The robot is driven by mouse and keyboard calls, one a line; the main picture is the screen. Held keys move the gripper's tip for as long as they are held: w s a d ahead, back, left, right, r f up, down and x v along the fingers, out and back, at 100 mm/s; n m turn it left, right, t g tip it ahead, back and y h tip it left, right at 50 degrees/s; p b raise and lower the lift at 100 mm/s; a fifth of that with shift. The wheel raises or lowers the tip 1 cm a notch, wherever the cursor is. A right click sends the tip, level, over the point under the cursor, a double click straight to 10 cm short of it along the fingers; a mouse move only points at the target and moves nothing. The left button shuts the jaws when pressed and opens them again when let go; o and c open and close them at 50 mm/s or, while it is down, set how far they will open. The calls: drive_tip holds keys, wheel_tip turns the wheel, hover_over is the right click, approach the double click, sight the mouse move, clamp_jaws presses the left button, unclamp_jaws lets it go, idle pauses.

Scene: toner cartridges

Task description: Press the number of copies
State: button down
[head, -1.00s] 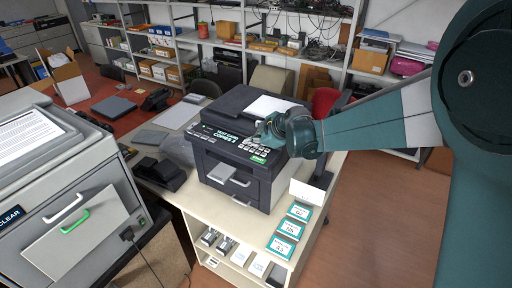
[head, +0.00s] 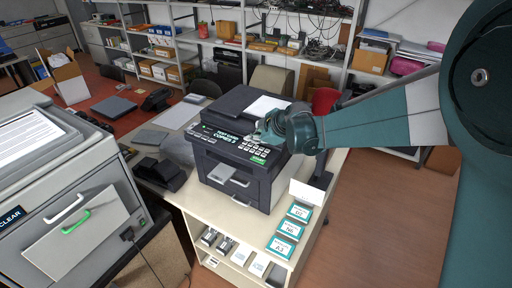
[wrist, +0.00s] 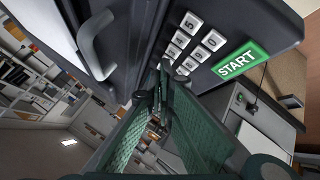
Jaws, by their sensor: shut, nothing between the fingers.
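The dark printer (head: 240,178) stands on a pale cabinet, with a display (head: 221,137) on its front panel that reads "COPIES" and a small digit that I cannot read surely. White number keys (head: 250,149) sit right of the display. They show larger in the wrist view (wrist: 192,45), with 5, 8 and 0 legible. The green START button (head: 258,160) is beside them, and also shows in the wrist view (wrist: 239,61). My gripper (wrist: 164,78) is shut and empty, its tips at the keypad's edge. Whether they touch a key is hidden. In the head view my gripper (head: 258,138) is over the keypad's far side.
Labelled teal-and-white boxes (head: 290,229) lie on the cabinet top right of the printer. A white paper sheet (head: 267,106) lies on the printer lid. A large grey machine (head: 70,200) stands at the left. Floor at the right is clear.

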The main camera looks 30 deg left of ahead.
sight(256, 149)
drive_tip(key=shift+r+p, duration=0.95)
drive_tip(key=shift+r, duration=1.55)
drive_tip(key=s+d+r+m+t+h+b, duration=0.25)
drive_tip(key=d+m, duration=0.25)
drive_tip(key=d, duration=1.4)
drive_tip(key=s+d+r+m+t+h+b, duration=0.1)
drive_tip(key=s+d+r+m+b, duration=0.35)
drive_tip(key=d, duration=1.35)
drive_tip(key=s+d+f+m+h+b, duration=0.1)
drive_tip(key=s+d+f+m, duration=0.3)
drive_tip(key=s+d, duration=0.3)
drive_tip(key=s+d+f+m+h+b, duration=0.1)
drive_tip(key=s+d+f+m, duration=0.3)
drive_tip(key=d, duration=0.9)
drive_tip(key=s+d+f+m+h+b, duration=0.1)
drive_tip(key=s+d+f+m+h, duration=0.2)
drive_tip(key=s+d+m, duration=0.3)
drive_tip(key=s+d+f+t, duration=0.1)
drive_tip(key=s+d, duration=0.3)
drive_tip(key=shift+d+f, duration=0.2)
drive_tip(key=shift+d, duration=0.05)
